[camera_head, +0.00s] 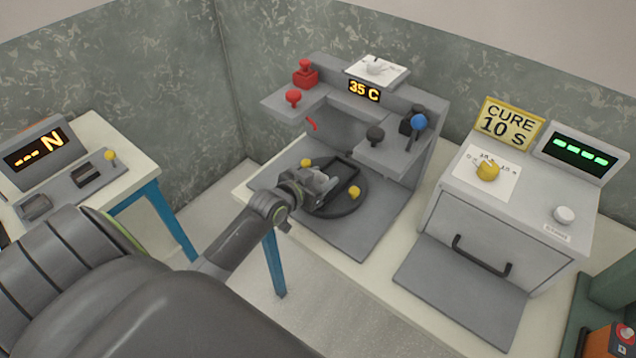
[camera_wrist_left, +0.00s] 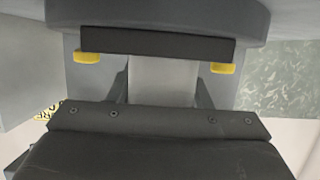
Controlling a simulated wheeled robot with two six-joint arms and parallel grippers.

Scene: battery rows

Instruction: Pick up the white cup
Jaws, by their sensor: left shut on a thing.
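My left gripper (camera_head: 325,182) is over the round black turntable (camera_head: 352,201) of the grey machine, next to a dark rectangular frame (camera_head: 348,169). The left wrist view shows a pale, flat-faced thing (camera_wrist_left: 163,82) filling the gap between the dark fingers, and the gripper is shut on it. A black bar (camera_wrist_left: 155,45) crosses in front of its far end. Only part of this pale thing shows, and I cannot tell whether it is the white cup. No other white cup is plain in either view. My right gripper is not in view.
Yellow knobs (camera_head: 354,191) flank the frame. The machine's side shelves carry a red knob (camera_head: 293,97), a black knob (camera_head: 375,134) and a blue-topped lever (camera_head: 419,122). A grey oven box (camera_head: 505,215) with a handle stands at right. A control panel (camera_head: 75,180) is at left.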

